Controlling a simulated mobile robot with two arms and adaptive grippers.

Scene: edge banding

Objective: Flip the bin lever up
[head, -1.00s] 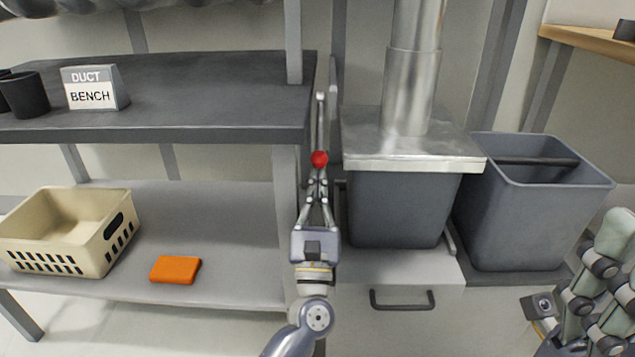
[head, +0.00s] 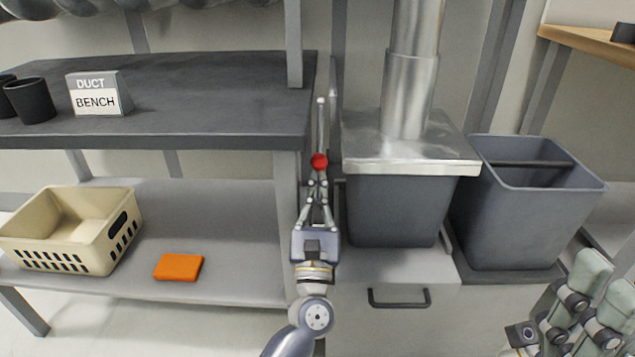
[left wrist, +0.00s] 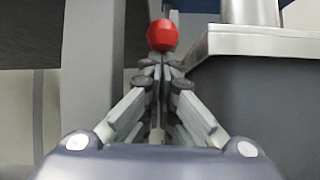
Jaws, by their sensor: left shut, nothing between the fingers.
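The bin lever shows as a thin grey rod (head: 320,122) with a red ball (head: 319,161), in the gap between the shelf unit and the lidded grey bin (head: 393,212). The ball also shows in the left wrist view (left wrist: 162,35). My left gripper (head: 318,178) is shut and empty, pointing away from me, with its fingertips just below the ball. I cannot tell whether they touch it. The bin's metal lid (head: 400,152) is on, with a metal duct (head: 408,90) rising from it.
An open grey bin (head: 525,222) stands to the right. The shelf (head: 230,240) on the left holds a cream basket (head: 95,250) and an orange block (head: 179,267). The dark upper shelf (head: 215,95) carries a DUCT BENCH sign (head: 97,93). A drawer handle (head: 399,304) is below the lidded bin.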

